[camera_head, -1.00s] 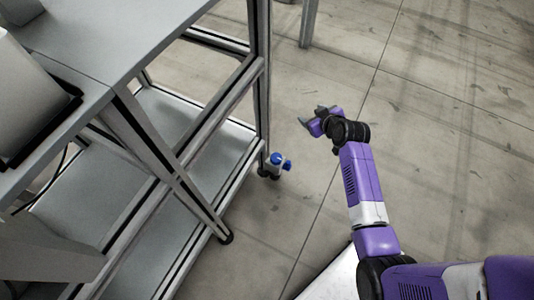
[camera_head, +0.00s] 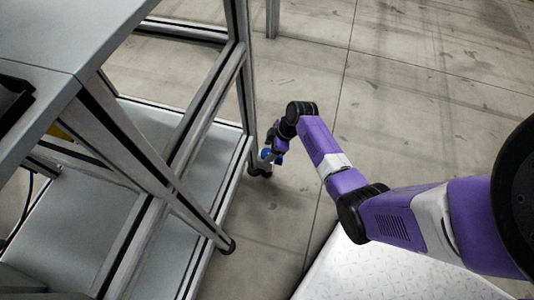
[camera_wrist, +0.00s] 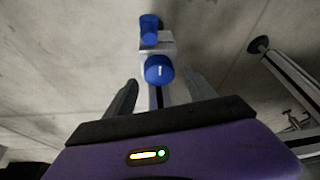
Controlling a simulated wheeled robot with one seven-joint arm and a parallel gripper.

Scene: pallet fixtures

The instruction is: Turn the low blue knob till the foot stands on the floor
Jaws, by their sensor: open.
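A small grey fitting with two blue knobs sits at the bottom of the frame's leg. In the wrist view one blue knob (camera_wrist: 159,69) faces the camera with a white mark, and a second blue knob (camera_wrist: 149,28) sticks out beyond it. I cannot tell for sure which is the low one. In the head view the blue knobs (camera_head: 277,159) are partly hidden by my gripper (camera_head: 270,147). My gripper (camera_wrist: 161,90) is open, its fingers either side of the marked knob's line, short of it. The black foot (camera_head: 261,172) is below; whether it touches the floor is unclear.
The grey shelved frame (camera_head: 215,105) with its tabletop (camera_head: 70,30) fills the left.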

